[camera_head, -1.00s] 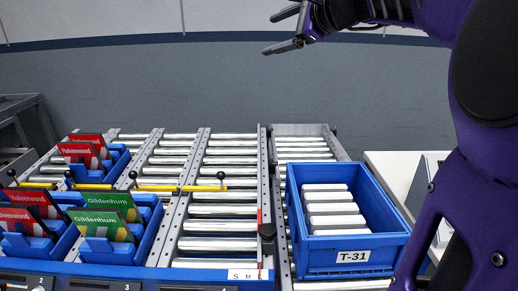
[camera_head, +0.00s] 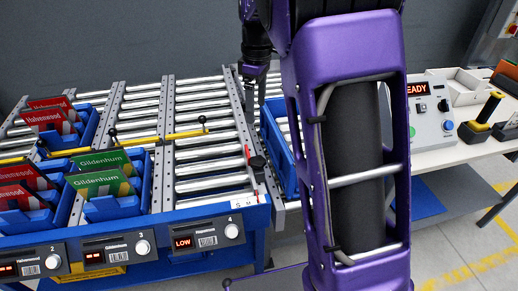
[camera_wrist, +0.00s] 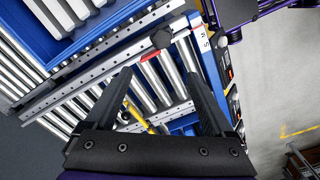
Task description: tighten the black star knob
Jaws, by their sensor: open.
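The black star knob (camera_head: 257,162) sits on the metal rail at the right side of the roller lanes, beside a red strip. In the wrist view the knob (camera_wrist: 161,38) shows beyond my fingertips, roughly centred between them and apart from them. My gripper (camera_wrist: 158,76) is open and empty, with rollers visible between its fingers. In the head view my gripper (camera_head: 256,98) hangs pointing down over the far part of that rail, behind and above the knob. My purple arm covers much of the area to the right.
A blue tote (camera_head: 275,140) stands right of the rail, mostly hidden by my arm. Blue bins with red and green packets (camera_head: 102,184) stand on the left lanes. A yellow bar (camera_head: 160,140) crosses the rollers. A control box (camera_head: 431,112) stands on a white table at right.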

